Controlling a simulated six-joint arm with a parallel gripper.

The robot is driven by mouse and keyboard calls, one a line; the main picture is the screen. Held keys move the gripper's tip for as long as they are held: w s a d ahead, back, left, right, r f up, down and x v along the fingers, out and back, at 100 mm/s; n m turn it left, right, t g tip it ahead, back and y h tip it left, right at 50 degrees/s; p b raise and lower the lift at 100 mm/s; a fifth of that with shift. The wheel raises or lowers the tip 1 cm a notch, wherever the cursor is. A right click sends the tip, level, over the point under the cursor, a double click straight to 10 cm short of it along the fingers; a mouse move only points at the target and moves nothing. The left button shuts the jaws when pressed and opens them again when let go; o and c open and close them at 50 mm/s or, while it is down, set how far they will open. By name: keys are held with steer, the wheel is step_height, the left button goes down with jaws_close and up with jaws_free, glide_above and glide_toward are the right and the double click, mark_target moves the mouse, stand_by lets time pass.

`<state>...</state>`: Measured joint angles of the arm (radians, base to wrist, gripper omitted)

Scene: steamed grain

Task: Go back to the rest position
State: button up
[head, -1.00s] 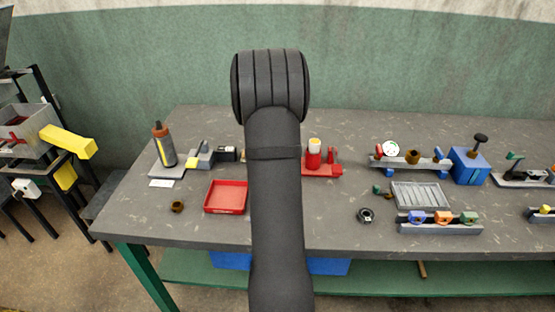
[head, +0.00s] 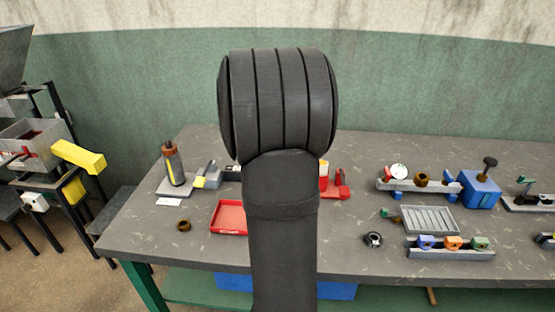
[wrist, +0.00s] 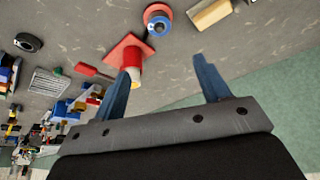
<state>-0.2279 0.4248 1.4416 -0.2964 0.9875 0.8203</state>
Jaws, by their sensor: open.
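My gripper (wrist: 170,82) shows in the wrist view with its two blue-grey fingers spread apart and nothing between them. It is open and tilted over the far part of the bench. In the head view my dark arm fills the middle and hides the gripper. The grey workbench (head: 345,235) lies below the arm. In the wrist view a red stand with a red and white cylinder (wrist: 132,60) lies beyond the left finger, partly overlapped by it.
A red tray (head: 229,232), a dark bottle (head: 174,165), a grey ribbed tray (head: 428,220), a blue box (head: 480,190) and a rack with coloured pieces (head: 450,252) stand on the bench. A green wall (head: 420,85) rises behind. Black frames with a yellow block (head: 78,156) stand at left.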

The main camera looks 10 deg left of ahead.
steer(key=shift+s+r, duration=0.1)
steer(key=shift+r, duration=0.2)
steer(key=shift+f, duration=0.1)
steer(key=x, duration=1.7)
steer(key=shift+f, duration=0.15)
